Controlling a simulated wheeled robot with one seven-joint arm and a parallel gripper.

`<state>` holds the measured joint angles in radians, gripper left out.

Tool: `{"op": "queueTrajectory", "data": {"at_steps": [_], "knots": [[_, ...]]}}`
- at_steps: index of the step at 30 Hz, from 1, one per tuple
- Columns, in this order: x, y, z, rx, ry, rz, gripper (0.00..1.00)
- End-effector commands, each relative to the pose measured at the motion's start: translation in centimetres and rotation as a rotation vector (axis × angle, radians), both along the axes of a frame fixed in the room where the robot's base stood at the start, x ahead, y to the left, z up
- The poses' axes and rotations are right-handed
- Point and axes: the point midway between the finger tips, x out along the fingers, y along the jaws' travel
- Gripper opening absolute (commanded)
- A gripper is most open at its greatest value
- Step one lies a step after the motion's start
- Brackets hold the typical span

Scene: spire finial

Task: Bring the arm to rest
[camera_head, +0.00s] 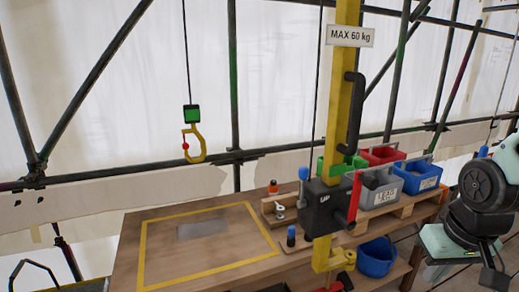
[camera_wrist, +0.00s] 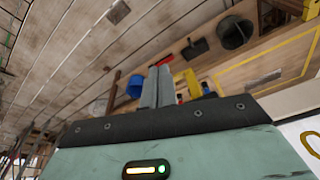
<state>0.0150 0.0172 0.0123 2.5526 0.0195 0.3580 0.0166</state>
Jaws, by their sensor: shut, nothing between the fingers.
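My gripper (camera_wrist: 157,76) shows in the wrist view with its two grey fingers side by side and shut, nothing between them. In the head view my arm is folded at the right edge, its dark joints and a pale green part beside the bench's right end. The fingertips are hard to make out there. My arm is apart from the wooden bench (camera_head: 196,222) and touches nothing that I can see.
A yellow post (camera_head: 345,70) with a black winch box (camera_head: 325,207) stands at the bench. A yellow hook (camera_head: 194,145) hangs over it. Red bin (camera_head: 383,154), grey bin (camera_head: 380,190) and blue bin (camera_head: 420,177) sit at right. A blue bucket (camera_head: 377,257) is lower down.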

Motion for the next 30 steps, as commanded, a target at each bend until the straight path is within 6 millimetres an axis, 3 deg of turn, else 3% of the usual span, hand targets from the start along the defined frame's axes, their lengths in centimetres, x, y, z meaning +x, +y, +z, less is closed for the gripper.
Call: {"op": "queueTrajectory", "data": {"at_steps": [1, 3, 8, 15, 18, 22, 30], "knots": [[-0.1, 0.0, 0.7, -0.023, -0.033, 0.059, 0.00], [-0.7, 2.7, -0.7, -0.010, -0.003, 0.123, 0.00], [-2.8, 7.7, -2.1, -0.001, 0.042, 0.270, 0.00], [-8.6, 15.0, -4.3, -0.009, 0.125, 0.543, 0.00], [-11.3, 17.1, -5.1, -0.020, 0.159, 0.644, 0.00], [-13.2, 18.2, -5.3, -0.031, 0.181, 0.711, 0.00], [-13.4, 18.3, -5.1, -0.031, 0.185, 0.717, 0.00]]}}
